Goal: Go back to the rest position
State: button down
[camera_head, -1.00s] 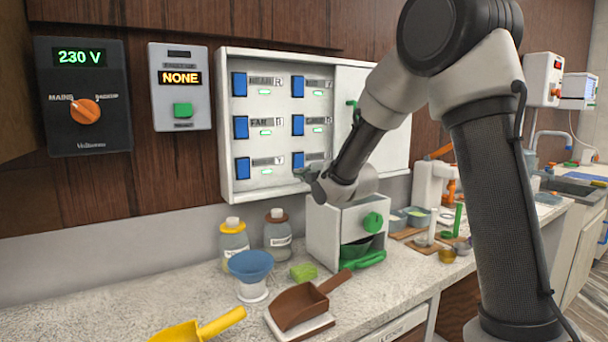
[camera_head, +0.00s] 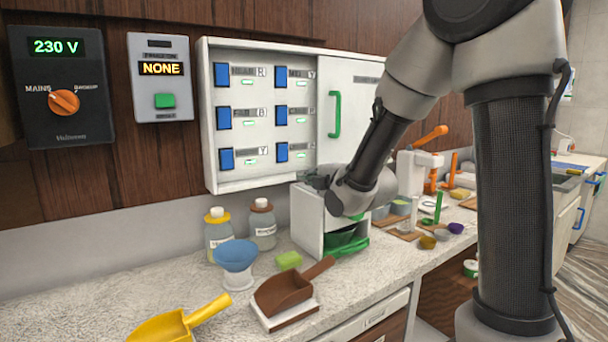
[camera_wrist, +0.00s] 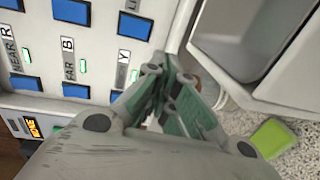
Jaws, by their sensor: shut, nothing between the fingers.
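My gripper (camera_head: 316,179) is at the end of my bent arm, just above the white box with a green drawer (camera_head: 306,220), in front of the lower edge of the switch panel. My wrist partly hides the box. In the wrist view the gripper fingers (camera_wrist: 168,78) are drawn together with nothing between them. The white switch panel (camera_head: 207,120) has several blue rocker switches and small lit green lamps. Its sliding cover with a green handle (camera_head: 335,115) sits over the right part.
A blue funnel (camera_head: 236,256), two jars (camera_head: 218,236), a green sponge (camera_head: 289,260), a brown scoop (camera_head: 285,288) and a yellow scoop (camera_head: 175,326) stand on the counter (camera_head: 90,305). A 230 V changeover box (camera_head: 62,130) and a NONE display box (camera_head: 160,115) hang on the left wall.

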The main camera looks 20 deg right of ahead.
jog(key=s+d+m+g+h, duration=0.4)
jog(key=s+d+m, duration=0.5)
jog(key=s+m, duration=0.15)
jog(key=s+d+f+m+g, duration=0.1)
jog(key=s+m+g, duration=0.1)
jog(key=s, duration=0.6)
jog(key=s+d+f+m+g, duration=0.1)
jog(key=s+m+g, duration=0.2)
jog(key=s, duration=0.6)
jog(key=s+d+f+m+g+h, duration=0.1)
jog(key=s+d+m+g, duration=0.1)
jog(key=s+m, duration=0.4)
jog(key=shift+s+f+g, duration=0.25)
jog(key=shift+s+g, duration=0.05)
jog(key=shift+s, duration=0.9)
